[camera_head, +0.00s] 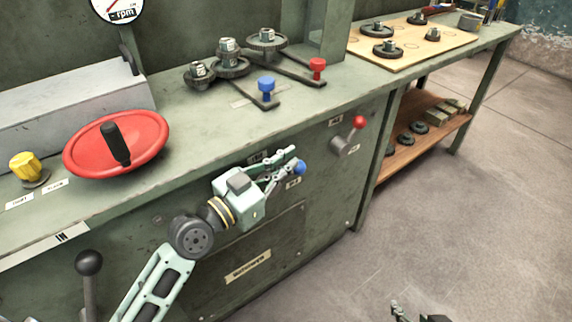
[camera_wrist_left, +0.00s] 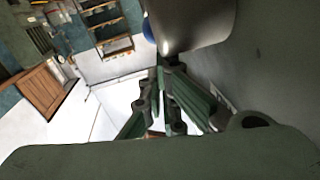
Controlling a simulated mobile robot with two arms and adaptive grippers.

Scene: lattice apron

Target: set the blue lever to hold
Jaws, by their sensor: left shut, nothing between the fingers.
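The blue lever's round knob (camera_head: 299,167) shows on the front panel of the green machine, just past my left fingertips. Most of its stem and its pivot are hidden behind my left gripper (camera_head: 284,169). This gripper is shut and empty, close beside the lever; I cannot tell if it touches. In the left wrist view, a grey rounded hub (camera_wrist_left: 195,22) and part of the blue knob (camera_wrist_left: 148,31) lie just beyond the fingers (camera_wrist_left: 168,95). Small white labels (camera_head: 293,183) sit near the lever, their text unreadable. A dark piece at the bottom edge may be my right gripper (camera_head: 408,312).
A red-knobbed lever (camera_head: 357,123) sits on the same panel to the right. On the bench top are a red handwheel (camera_head: 90,147), a yellow knob (camera_head: 25,165), and gear arms with blue (camera_head: 266,85) and red (camera_head: 317,66) knobs. Floor at right is clear.

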